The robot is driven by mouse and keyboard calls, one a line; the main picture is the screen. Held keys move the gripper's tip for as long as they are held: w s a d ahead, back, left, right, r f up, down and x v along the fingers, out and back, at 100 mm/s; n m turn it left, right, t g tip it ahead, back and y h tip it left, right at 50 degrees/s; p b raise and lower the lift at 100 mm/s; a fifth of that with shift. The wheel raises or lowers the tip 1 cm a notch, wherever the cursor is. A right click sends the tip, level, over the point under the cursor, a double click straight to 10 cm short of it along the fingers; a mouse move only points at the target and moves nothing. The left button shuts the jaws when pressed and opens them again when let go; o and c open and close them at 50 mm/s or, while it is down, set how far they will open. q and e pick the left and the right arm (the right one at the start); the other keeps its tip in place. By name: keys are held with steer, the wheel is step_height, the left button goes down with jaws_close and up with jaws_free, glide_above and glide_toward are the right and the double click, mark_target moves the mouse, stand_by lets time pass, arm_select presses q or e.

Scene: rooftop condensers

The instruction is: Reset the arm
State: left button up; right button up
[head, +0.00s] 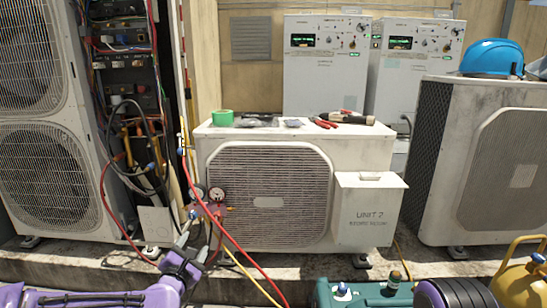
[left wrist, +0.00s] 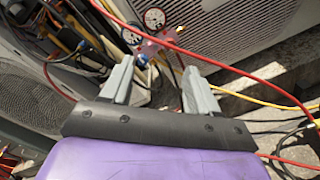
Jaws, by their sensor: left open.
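My left gripper (head: 194,235) is low in front of the condenser marked UNIT 7 (head: 270,160). In the left wrist view its two grey fingers (left wrist: 158,85) are spread apart with nothing held between them. A gauge manifold (head: 214,205) with two round dials and red and yellow hoses hangs at the condenser's left front. It is just beyond the fingertips in the left wrist view (left wrist: 155,35); I cannot tell whether they touch it. My right gripper is not in view.
Tools, including red pliers (head: 323,122), and green tape (head: 222,118) lie on the condenser top. A red hose (head: 225,240) crosses near my left gripper. An open wiring cabinet (head: 125,70) stands left. A blue helmet (head: 491,57) rests on the right condenser. A yellow tank (head: 522,280) stands front right.

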arm_select(q)
steer(key=s+d+f+m+g+h+b, duration=0.1)
steer(key=s+d+f+m+g, duration=0.25)
steer(key=s+f+m, duration=0.65)
steer(key=s+d+f+m+g+b, duration=0.25)
steer(key=s+f+g, duration=0.25)
steer(key=s+f, duration=0.95)
steer(key=s+a+f+m+g+y+b, duration=0.1)
steer(key=s+a+f+m+g, duration=0.15)
steer(key=s+a+f, duration=0.35)
steer(key=s+a+f+m+g+y+b, duration=0.2)
steer(key=s+a+f+m, duration=0.1)
steer(key=s, duration=0.5)
steer(key=s+a+f+m+g+y+b, duration=0.1)
steer(key=s+a+f+m+g, duration=0.15)
steer(key=s+a+f, duration=0.35)
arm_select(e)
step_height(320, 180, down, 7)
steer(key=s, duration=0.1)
arm_select(q)
step_height(320, 180, up, 39)
steer(key=t+y+p, duration=0.1)
steer(key=p, duration=3.7)
steer(key=shift+w+d, duration=0.2)
steer(key=shift+d, duration=0.25)
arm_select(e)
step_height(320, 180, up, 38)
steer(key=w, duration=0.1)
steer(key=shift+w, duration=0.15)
